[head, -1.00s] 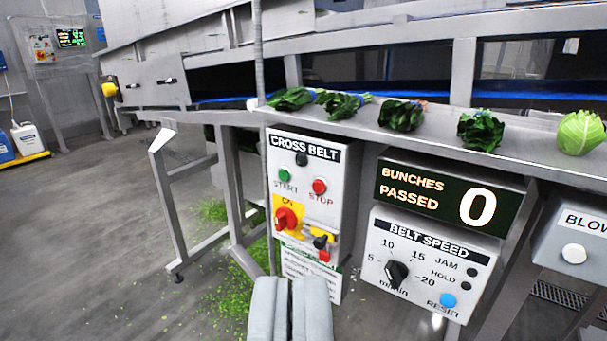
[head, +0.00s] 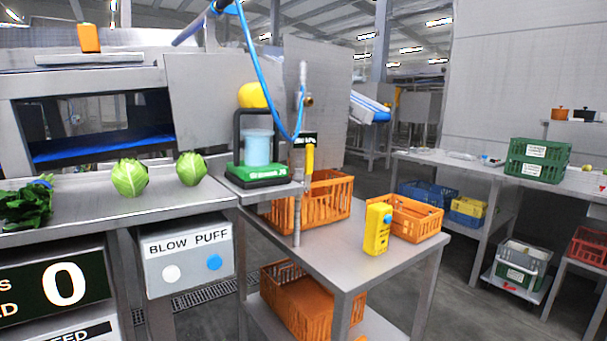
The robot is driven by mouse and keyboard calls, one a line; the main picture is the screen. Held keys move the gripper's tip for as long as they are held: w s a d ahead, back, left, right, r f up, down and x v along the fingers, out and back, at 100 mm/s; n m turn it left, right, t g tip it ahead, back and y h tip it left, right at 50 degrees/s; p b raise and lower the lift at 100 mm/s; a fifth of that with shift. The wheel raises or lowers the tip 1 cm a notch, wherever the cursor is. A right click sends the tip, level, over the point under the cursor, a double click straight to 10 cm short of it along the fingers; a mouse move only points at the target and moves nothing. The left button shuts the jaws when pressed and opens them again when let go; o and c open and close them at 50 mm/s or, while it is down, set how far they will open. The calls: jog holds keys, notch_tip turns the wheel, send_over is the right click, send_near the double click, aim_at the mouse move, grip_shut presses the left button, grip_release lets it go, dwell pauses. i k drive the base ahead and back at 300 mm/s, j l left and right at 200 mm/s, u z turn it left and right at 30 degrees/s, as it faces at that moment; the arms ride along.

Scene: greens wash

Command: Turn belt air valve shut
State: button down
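A yellow lever (head: 310,157) hangs pointing down beside a grey upright pipe (head: 298,210), right of the green-based device. A small black part sits just above the lever. I cannot read any label there, so I cannot tell if this is the belt air valve. A blue hose (head: 262,75) loops down from above to the pipe. My gripper is not in view.
A steel table (head: 345,262) stands in the middle with orange crates (head: 415,218) and a yellow handheld unit (head: 377,229).

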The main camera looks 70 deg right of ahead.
aim_at(310, 148)
jog(key=z, duration=1.9)
jog(key=i+l+z, duration=0.2)
jog(key=i+z, duration=0.15)
jog(key=i, duration=0.1)
